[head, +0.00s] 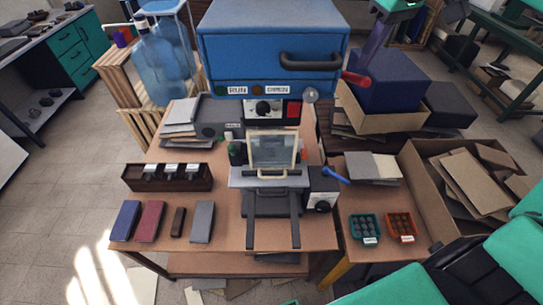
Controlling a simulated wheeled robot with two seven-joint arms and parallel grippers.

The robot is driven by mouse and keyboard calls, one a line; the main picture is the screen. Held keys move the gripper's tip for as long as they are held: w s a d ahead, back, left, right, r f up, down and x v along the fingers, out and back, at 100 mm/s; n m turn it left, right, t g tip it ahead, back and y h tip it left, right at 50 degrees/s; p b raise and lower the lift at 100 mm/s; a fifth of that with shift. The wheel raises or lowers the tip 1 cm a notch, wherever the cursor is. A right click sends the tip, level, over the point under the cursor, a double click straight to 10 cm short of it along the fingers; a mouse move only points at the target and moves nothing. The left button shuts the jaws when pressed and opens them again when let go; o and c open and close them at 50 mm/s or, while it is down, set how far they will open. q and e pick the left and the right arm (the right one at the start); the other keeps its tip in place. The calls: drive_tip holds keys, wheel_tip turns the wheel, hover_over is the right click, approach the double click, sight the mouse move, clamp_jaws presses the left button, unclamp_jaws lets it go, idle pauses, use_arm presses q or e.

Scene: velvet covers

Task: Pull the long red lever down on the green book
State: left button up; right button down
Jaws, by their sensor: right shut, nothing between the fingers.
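The long red lever (357,79) sticks out to the right of the blue press (263,48), from a round metal pivot, and points slightly upward. My right gripper (362,69) comes down from the top right edge, dark fingers shut with nothing between them. Its fingertips are at the lever's red grip, just above it in the picture; I cannot tell if they touch. I cannot make out a green book; the press bed is partly hidden under the blue head. My left gripper is not in view.
The wooden table (160,228) carries several flat books (150,221), a dark box of stamps (168,177) and a blue-handled device (322,190). Open cartons (427,195) stand at the right. A large water bottle (165,60) stands behind left. My arm links fill the lower right.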

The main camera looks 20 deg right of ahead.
sight(361, 83)
drive_tip(key=shift+f, duration=0.1)
drive_tip(key=shift+f+b, duration=0.45)
drive_tip(key=shift+f, duration=0.6)
drive_tip(key=shift+s+a+f+b, duration=0.1)
drive_tip(key=shift+s+f+b, duration=0.2)
drive_tip(key=shift+f, duration=0.5)
drive_tip(key=shift+s+a+f+b, duration=0.1)
drive_tip(key=shift+s+f+b, duration=0.15)
drive_tip(key=shift+f, duration=0.5)
drive_tip(key=shift+s+f+b, duration=0.1)
drive_tip(key=shift+f+b, duration=0.25)
drive_tip(key=shift+f, duration=0.45)
drive_tip(key=shift+s+a+f, duration=0.1)
drive_tip(key=shift+s+f, duration=0.05)
drive_tip(key=shift+f, duration=0.75)
